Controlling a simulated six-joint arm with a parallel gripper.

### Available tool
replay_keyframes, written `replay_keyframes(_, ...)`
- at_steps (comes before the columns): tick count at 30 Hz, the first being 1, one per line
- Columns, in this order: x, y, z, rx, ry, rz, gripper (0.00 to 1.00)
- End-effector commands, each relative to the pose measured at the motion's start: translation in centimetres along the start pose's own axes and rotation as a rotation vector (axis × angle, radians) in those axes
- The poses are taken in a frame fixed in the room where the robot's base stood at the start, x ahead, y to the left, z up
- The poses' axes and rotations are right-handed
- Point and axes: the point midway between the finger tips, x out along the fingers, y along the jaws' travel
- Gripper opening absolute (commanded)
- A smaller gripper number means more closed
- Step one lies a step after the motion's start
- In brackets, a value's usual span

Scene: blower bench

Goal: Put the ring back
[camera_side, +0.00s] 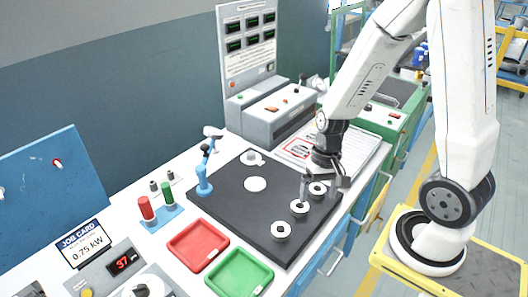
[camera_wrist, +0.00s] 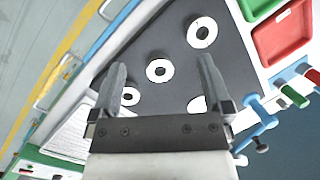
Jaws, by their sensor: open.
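Three white rings with dark centres stand in a row along the right edge of a black mat (camera_side: 225,194): a front ring (camera_side: 281,230), a middle ring (camera_side: 299,208) and a back ring (camera_side: 317,189). My gripper (camera_side: 322,190) is open above the back and middle rings, with nothing seen between its fingers. In the wrist view, my gripper (camera_wrist: 162,62) frames the middle ring (camera_wrist: 158,70); the front ring (camera_wrist: 202,32) lies beyond, and the back ring (camera_wrist: 130,96) is near the left finger. A plain white disc (camera_side: 255,184) lies on the mat, partly hidden by the right finger in the wrist view.
A red tray (camera_side: 198,245) and a green tray (camera_side: 239,275) stand in front of the mat. A blue stand (camera_side: 204,186) is at its left edge, with red and green pegs nearby. A white-topped part (camera_side: 252,158) is at the back corner; a grey control box stands behind.

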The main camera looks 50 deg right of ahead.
Motion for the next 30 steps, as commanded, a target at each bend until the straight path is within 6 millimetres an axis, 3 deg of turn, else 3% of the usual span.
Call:
replay_keyframes(6, -2.9, -3.1, -0.3, -0.382, 0.231, 0.101, 1.0)
replay_keyframes(12, -4.5, -5.1, -0.2, -0.571, 0.35, 0.131, 1.0)
replay_keyframes(30, -4.7, -5.4, -0.2, -0.605, 0.37, 0.137, 1.0)
